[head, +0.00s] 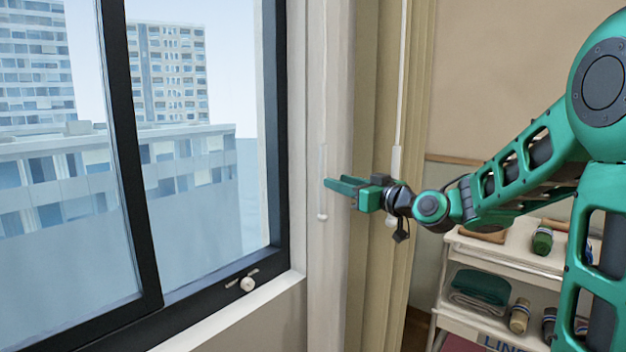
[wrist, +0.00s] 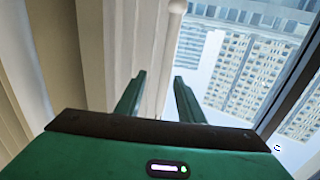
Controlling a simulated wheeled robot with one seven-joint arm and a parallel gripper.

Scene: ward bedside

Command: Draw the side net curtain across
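The white net curtain (head: 340,60) hangs bunched in a narrow strip at the right side of the window; its pale folds also show in the wrist view (wrist: 118,50). A thin white draw wand (head: 322,165) with a knob at its lower end hangs in front of it. My gripper (head: 328,184) is at the wand's height, beside it. In the wrist view, my gripper (wrist: 160,92) is open, and the wand (wrist: 166,50) shows between its fingers, its knob at the top of the picture. I cannot tell whether the fingers touch it.
A heavier beige curtain (head: 372,90) hangs right of the net, with a second white wand (head: 396,160) near my wrist. A linen trolley (head: 470,248) stands below my arm.

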